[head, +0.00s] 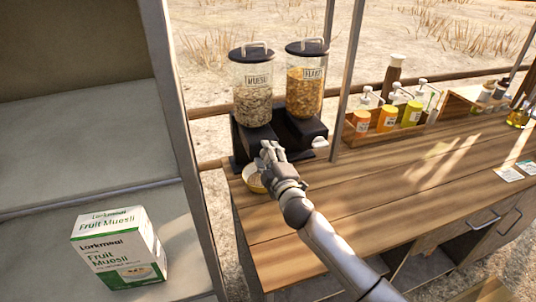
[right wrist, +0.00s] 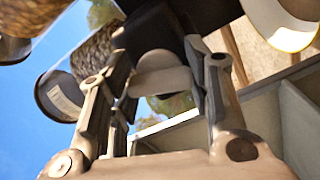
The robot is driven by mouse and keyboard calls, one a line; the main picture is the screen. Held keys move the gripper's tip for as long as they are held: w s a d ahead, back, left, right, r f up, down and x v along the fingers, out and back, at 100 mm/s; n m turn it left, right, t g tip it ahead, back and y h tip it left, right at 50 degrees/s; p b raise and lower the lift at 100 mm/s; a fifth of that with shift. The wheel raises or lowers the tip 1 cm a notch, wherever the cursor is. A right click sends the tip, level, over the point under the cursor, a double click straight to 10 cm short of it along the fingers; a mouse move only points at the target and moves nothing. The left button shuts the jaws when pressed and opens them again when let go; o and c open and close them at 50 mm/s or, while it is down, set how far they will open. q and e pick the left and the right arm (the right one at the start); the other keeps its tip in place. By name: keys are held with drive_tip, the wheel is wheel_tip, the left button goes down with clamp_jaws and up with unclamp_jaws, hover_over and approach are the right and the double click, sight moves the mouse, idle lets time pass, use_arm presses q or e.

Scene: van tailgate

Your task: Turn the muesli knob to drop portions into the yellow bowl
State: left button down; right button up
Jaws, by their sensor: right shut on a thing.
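The muesli dispenser (head: 252,96) is a clear canister with a dark lid and a label reading MUESLI, on a black stand. My right gripper (head: 268,150) reaches to the front of the stand below it. In the right wrist view its fingers (right wrist: 163,85) are shut on the pale round muesli knob (right wrist: 160,82). The knob is hidden by the gripper in the head view. The yellow bowl (head: 251,184) stands on the counter under the dispenser, partly covered by my gripper. The bowl also shows at the wrist view's top right (right wrist: 287,40); its contents are unclear. My left gripper is out of view.
A flakes dispenser (head: 305,85) stands right beside the muesli one. A Fruit Muesli box (head: 120,250) sits on the grey shelf at left. Pump bottles (head: 388,117) line the counter's back. A thin post rises just right of the dispensers. The middle of the wooden counter (head: 400,185) is clear.

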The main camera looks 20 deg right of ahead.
drive_tip(key=shift+n+p, duration=0.35)
drive_tip(key=shift+n, duration=1.65)
drive_tip(key=o, duration=1)
drive_tip(key=s, duration=1.2)
drive_tip(key=shift+d, duration=0.15)
